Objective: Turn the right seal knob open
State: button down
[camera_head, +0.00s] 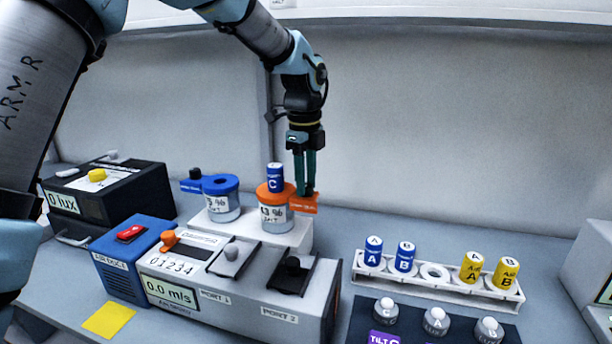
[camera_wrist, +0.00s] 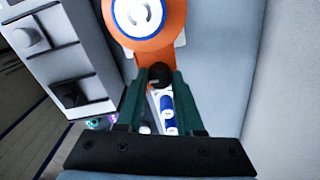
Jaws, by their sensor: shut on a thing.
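The right jar (camera_head: 275,218) has an orange lid (camera_head: 262,192), a percent label and a blue "C" vial (camera_head: 275,176) standing in its top. An orange arm (camera_head: 304,204) sticks out from the lid to the right. In the wrist view the right seal's black knob (camera_wrist: 160,75) sits on the orange lid (camera_wrist: 148,50), between my fingertips. My gripper (camera_head: 305,188) points down over the orange arm and is shut on this knob; it also shows in the wrist view (camera_wrist: 160,84). In the head view the fingers hide the knob.
The left jar (camera_head: 222,216) has a blue lid with its own black knob (camera_head: 195,174). Both jars stand on a white block behind the airflow meter (camera_head: 165,292). A vial rack (camera_head: 435,284) and a dark panel with several knobs lie at right. Bench space right of the orange arm is clear.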

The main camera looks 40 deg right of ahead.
jog(key=m+p, duration=0.2)
jog(key=m, duration=0.2)
jog(key=shift+r, duration=0.2)
jog(key=shift+f+m+p, duration=0.15)
jog(key=shift+m+p, duration=0.95)
jog(key=shift+m, duration=0.7)
jog(key=c, duration=0.5)
grip_release()
jog(key=shift+c, duration=0.2)
notch_tip(320, 180, up, 11)
jog(key=b, duration=0.3)
jog(key=shift+a+f, duration=0.15)
jog(key=shift+w+a, duration=0.1)
jog(key=shift+w, duration=0.1)
